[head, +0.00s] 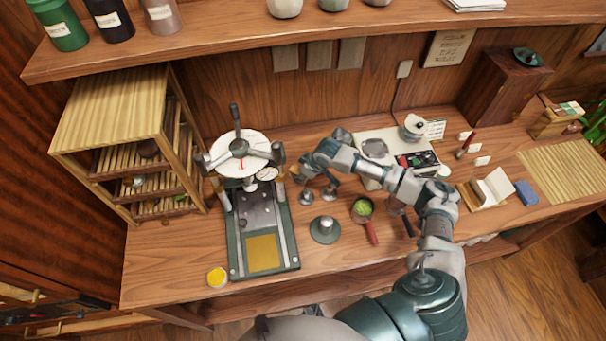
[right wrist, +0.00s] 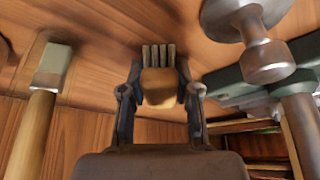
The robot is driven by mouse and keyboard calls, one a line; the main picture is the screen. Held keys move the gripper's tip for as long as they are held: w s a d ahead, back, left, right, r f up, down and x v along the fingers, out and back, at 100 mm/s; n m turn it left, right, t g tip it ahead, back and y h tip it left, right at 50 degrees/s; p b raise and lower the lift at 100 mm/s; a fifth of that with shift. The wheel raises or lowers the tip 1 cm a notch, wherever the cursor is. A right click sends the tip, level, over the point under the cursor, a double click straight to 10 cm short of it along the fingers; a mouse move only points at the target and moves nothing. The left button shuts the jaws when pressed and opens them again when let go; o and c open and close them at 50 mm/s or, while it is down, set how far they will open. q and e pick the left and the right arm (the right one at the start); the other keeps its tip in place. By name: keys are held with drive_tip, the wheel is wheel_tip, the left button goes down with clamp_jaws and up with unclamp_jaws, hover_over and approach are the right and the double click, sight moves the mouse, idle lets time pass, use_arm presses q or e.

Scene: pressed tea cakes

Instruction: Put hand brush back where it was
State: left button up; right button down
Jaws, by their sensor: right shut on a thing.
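The hand brush (right wrist: 158,88) has a tan wooden body and pale bristles that point up in the right wrist view. My right gripper (right wrist: 160,92) is shut on its body, with one finger on each side. In the head view the right gripper (head: 304,177) is just right of the press, above the wooden counter. A small tan part of the brush (head: 295,171) shows at its fingers there, and the rest is hidden. I cannot tell whether the brush touches the counter. My left gripper is not in view.
The tea press (head: 288,240) stands left of the gripper. A red-handled strainer (head: 371,236) lies to the right.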

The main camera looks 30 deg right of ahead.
drive_tip(key=shift+d+f, duration=0.25)
drive_tip(key=shift+d, duration=0.05)
drive_tip(key=c, duration=0.8)
unclamp_jaws()
drive_tip(key=shift+s+d+f, duration=0.15)
drive_tip(key=shift+d, duration=0.05)
drive_tip(key=shift+c, duration=0.2)
drive_tip(key=shift+f, duration=0.15)
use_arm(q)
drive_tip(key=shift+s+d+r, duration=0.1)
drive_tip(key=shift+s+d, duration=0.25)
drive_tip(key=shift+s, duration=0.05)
use_arm(e)
drive_tip(key=shift+a, duration=0.1)
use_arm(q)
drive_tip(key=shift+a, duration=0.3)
use_arm(e)
drive_tip(key=shift+a, duration=0.1)
drive_tip(key=shift+r, duration=0.35)
use_arm(q)
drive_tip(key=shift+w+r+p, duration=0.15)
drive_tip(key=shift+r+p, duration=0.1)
drive_tip(key=shift+p, duration=0.1)
use_arm(e)
drive_tip(key=v, duration=1.2)
drive_tip(key=shift+r, duration=0.15)
